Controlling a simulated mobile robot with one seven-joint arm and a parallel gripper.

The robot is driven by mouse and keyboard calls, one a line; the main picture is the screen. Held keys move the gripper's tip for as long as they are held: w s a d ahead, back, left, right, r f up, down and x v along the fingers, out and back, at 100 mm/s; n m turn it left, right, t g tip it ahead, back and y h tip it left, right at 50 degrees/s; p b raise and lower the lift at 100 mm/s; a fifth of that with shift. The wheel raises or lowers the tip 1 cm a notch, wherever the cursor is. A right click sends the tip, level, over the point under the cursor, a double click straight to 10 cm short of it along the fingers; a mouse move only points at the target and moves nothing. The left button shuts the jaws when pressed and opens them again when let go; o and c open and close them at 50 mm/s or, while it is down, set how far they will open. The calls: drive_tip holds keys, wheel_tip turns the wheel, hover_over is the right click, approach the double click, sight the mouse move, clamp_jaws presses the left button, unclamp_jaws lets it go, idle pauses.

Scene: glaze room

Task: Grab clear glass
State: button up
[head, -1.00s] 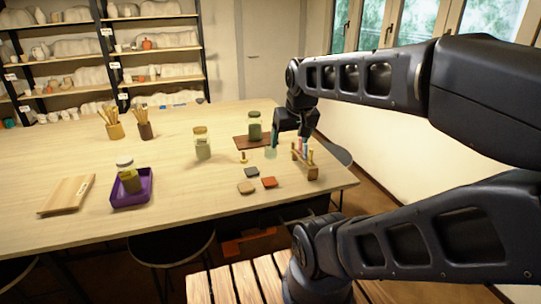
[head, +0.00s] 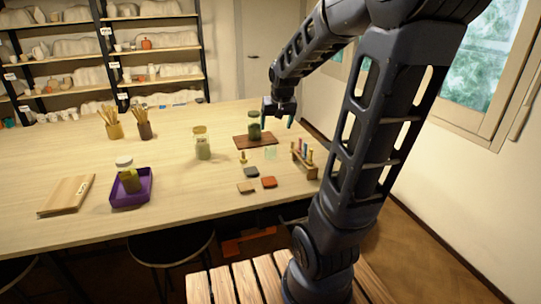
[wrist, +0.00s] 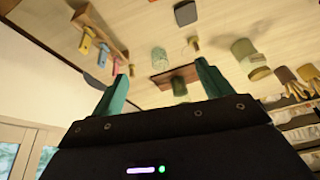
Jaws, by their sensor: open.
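The clear glass (head: 271,153) stands upright on the table, just in front of the brown board. It looks pale green and see-through. In the wrist view the glass (wrist: 160,59) appears upside down, between the fingers in the picture but beyond their tips. My gripper (head: 279,113) is above the table, over the board's far right side, apart from the glass. In the wrist view its teal fingers (wrist: 162,72) are spread with nothing between them.
A lidded green jar (head: 254,127) stands on the brown board (head: 243,141) behind the glass. A filled jar (head: 202,143) stands farther left.

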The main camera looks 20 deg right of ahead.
drive_tip(key=m+h, duration=0.1)
hover_over(270, 152)
wheel_tip(270, 152, down, 12)
drive_tip(key=shift+s+x, duration=0.25)
drive_tip(key=shift+x, duration=2.5)
drive_tip(key=shift+s+x, duration=0.2)
drive_tip(key=shift+x, duration=2.55)
drive_tip(key=shift+d+f, duration=0.1)
drive_tip(key=shift+f, duration=0.05)
drive_tip(key=c, duration=1.2)
drive_tip(key=shift+o, duration=0.2)
